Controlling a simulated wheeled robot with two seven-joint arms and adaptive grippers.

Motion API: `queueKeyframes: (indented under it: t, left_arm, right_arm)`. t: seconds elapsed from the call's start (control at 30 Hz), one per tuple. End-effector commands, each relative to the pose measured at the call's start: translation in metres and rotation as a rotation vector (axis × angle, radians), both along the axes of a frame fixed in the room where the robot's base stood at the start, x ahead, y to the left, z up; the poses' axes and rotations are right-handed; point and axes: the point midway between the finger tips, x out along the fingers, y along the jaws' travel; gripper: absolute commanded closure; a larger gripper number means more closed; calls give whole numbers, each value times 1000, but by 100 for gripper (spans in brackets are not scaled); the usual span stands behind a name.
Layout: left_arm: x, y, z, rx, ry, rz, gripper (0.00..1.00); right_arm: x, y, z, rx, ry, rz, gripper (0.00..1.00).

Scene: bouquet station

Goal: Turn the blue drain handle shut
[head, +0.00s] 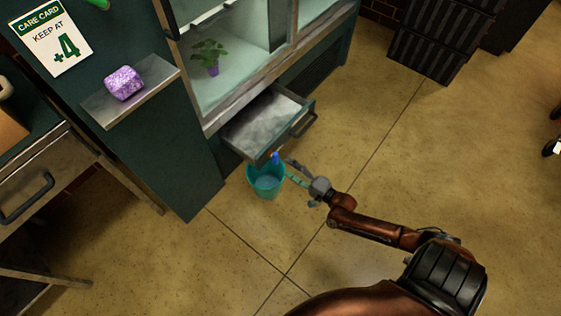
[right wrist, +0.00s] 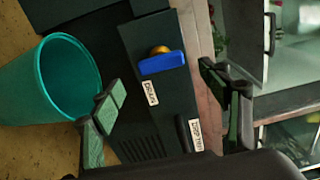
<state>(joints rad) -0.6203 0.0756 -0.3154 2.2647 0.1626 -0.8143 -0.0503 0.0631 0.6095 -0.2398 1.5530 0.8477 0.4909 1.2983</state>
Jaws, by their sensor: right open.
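The blue drain handle (head: 276,157) is a small lever at the low front of the green cabinet, above a teal bucket (head: 266,183). In the right wrist view the handle (right wrist: 162,63) is a blue bar on a brass-coloured fitting, beside a DRAIN label (right wrist: 151,92). My right gripper (head: 297,173) is open and empty, just right of the handle and bucket. In the right wrist view its fingers are spread on either side of the handle's line, and the handle shows beyond them, apparently untouched. My left gripper is out of view.
A pulled-out tray drawer (head: 262,123) juts out above the handle. The bucket's rim (right wrist: 68,37) is close to one finger in the wrist view. A purple block (head: 123,83) lies on a small shelf. Open floor (head: 400,170) is at the right.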

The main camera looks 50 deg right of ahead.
Motion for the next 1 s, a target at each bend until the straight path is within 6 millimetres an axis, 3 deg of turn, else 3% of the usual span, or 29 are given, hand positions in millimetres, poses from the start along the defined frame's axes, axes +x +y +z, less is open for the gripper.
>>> queueKeyframes:
  t: [0.1,0.3,1.0]
  left_arm:
    - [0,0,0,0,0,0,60]
    - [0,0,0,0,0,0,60]
    - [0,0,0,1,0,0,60]
  right_arm:
    - [-23,-2,-1,0,2,-1,30]
    - [-41,-4,0,0,0,0,30]
    - [-45,-4,0,-5,3,-1,30]
